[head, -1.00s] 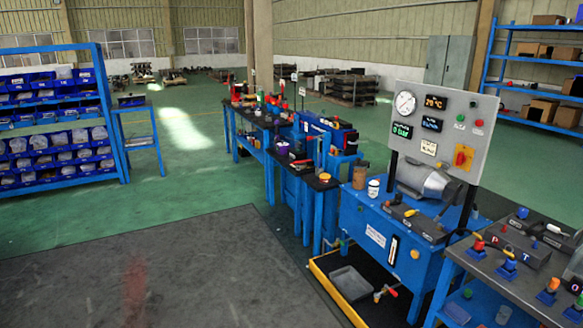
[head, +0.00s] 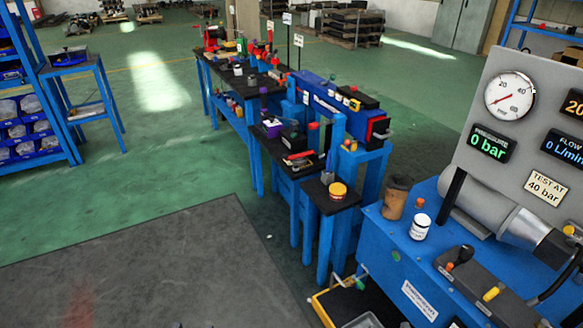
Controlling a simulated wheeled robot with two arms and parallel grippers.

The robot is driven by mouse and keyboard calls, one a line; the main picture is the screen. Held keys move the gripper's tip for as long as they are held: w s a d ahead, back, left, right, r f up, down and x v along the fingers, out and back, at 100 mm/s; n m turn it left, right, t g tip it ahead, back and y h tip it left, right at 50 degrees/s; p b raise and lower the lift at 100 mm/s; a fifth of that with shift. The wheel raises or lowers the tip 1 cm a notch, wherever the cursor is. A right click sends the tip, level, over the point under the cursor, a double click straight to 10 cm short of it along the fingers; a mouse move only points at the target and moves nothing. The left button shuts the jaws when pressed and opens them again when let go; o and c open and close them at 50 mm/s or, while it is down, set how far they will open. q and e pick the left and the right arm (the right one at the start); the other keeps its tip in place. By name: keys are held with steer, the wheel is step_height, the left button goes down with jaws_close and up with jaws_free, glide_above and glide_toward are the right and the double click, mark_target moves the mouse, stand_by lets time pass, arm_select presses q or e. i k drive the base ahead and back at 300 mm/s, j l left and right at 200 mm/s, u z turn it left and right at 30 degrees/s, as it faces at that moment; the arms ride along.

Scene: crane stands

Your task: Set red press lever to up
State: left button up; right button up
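A small red machine (head: 212,38) stands at the far left end of the row of benches; it may be the red press, but it is too small to make out a lever or its position. Upright red-tipped parts (head: 270,45) stand on the same far bench. A nearer upright part with a red top (head: 313,128) stands beside the long blue machine (head: 325,95). I cannot tell which of these belongs to the press lever. Neither of my grippers is in view.
A blue hydraulic bench (head: 395,245) with a gauge panel (head: 500,150) fills the right side. A small stand with a yellow-orange tin (head: 337,190) is left of it. A dark mat (head: 150,265) and open green floor (head: 170,180) lie at the left and front.

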mark_target(300, 155)
steer(key=i, duration=0.45)
steer(key=i+j+z, duration=0.15)
steer(key=z, duration=0.55)
steer(key=i+j+z, duration=0.15)
steer(key=j, duration=0.2)
steer(key=i+j+z, duration=0.2)
steer(key=j, duration=0.2)
steer(key=i+j+z, duration=0.15)
steer(key=j, duration=0.25)
steer(key=i+j+z, duration=0.2)
steer(key=j, duration=0.2)
steer(key=i+j, duration=0.1)
steer(key=j, duration=0.4)
steer(key=i+j, duration=0.1)
steer(key=j, duration=0.45)
steer(key=i+j, duration=0.1)
steer(key=j, duration=0.4)
steer(key=i+j, duration=0.1)
steer(key=j, duration=0.4)
steer(key=i+z, duration=0.05)
